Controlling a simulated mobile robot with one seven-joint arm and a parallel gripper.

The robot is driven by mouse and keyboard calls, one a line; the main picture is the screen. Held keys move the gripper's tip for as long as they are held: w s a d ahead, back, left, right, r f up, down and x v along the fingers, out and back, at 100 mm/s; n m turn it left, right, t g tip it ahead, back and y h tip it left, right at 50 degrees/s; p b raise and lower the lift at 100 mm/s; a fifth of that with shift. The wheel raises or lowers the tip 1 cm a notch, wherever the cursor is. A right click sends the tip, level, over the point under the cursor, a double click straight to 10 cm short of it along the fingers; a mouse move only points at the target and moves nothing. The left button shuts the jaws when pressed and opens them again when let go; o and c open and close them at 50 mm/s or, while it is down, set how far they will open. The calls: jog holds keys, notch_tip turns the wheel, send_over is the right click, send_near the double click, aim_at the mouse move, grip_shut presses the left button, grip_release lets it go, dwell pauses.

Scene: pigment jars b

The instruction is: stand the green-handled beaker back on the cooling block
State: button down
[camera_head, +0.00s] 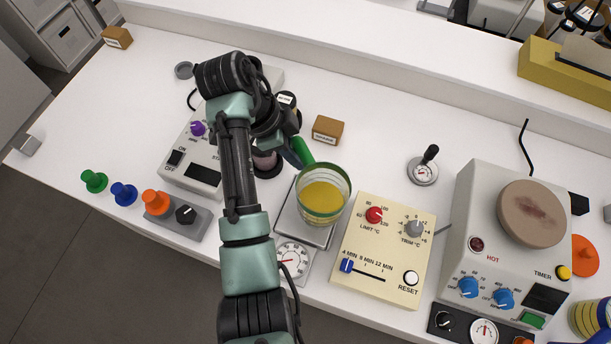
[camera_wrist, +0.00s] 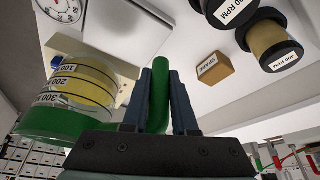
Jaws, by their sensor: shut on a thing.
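The green-handled beaker (camera_head: 322,197) is a clear round vessel with a green rim and yellow liquid in it. My gripper (camera_head: 298,153) is shut on its green handle (camera_wrist: 159,95); the fingers lie on both sides of the handle in the wrist view. The beaker's marked wall (camera_wrist: 75,82) is to the left there. In the head view the beaker appears over a grey metal plate (camera_head: 291,228) with a dial in front. Whether it touches the plate cannot be told. No label shows which thing is the cooling block; this plate may be it.
A cream control box (camera_head: 384,284) stands right of the beaker. A blue-banded vessel (camera_head: 592,318) is at lower right.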

jog(key=f, duration=0.4)
jog(key=shift+s+p, duration=0.2)
jog(key=shift+p, duration=0.1)
jog(key=shift+f, duration=2.1)
jog(key=c, duration=0.7)
grip_release()
jog(key=v, duration=1.2)
